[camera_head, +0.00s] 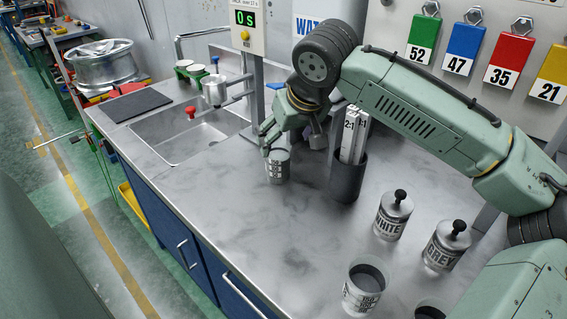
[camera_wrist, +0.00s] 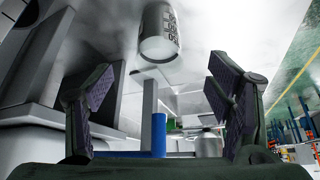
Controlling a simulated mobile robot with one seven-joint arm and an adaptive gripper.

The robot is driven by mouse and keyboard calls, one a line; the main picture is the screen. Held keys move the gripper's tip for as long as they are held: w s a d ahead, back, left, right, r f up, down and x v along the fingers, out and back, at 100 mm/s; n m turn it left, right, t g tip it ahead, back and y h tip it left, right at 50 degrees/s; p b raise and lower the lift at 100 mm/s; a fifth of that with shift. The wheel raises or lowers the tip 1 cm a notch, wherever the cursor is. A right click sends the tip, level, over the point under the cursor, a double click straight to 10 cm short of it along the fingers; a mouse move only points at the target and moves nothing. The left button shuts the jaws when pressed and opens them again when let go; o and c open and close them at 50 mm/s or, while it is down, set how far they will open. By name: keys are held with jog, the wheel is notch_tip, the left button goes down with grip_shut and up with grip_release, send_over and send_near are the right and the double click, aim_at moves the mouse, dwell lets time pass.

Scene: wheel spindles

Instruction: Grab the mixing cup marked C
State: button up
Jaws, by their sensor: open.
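A grey mixing cup (camera_head: 278,168) with dark printed scale marks stands upright on the metal worktop. In the wrist view, where the worktop appears at the top, this cup (camera_wrist: 160,35) shows beyond the fingers at upper middle. No letter C is readable on it. My gripper (camera_head: 290,130) is open and empty, just above and behind the cup in the head view. Its two fingers (camera_wrist: 160,108) stand wide apart in the wrist view, with the cup not between them. Another printed cup (camera_head: 350,298) stands at the front; its letter is also unreadable.
A dark holder (camera_head: 347,180) with white 2:1 sticks stands right of the gripper. The WHITE tin (camera_head: 393,217) and GREY tin (camera_head: 446,247) stand at right. A sink (camera_head: 188,136) lies left. The worktop's front middle is clear.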

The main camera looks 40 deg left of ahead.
aim_at(280, 157)
jog(key=b+x, duration=0.3)
jog(key=x, duration=0.2)
jog(key=b+x, duration=0.2)
jog(key=x, duration=0.1)
jog(key=shift+d+f+b, duration=0.15)
jog(key=shift+f+b, duration=0.15)
jog(key=shift+f, duration=0.05)
jog(key=shift+w+a+f, duration=0.1)
jog(key=shift+a+f, duration=0.1)
jog(key=shift+f, duration=0.05)
jog(key=shift+c, duration=0.5)
jog(key=c, duration=1.3)
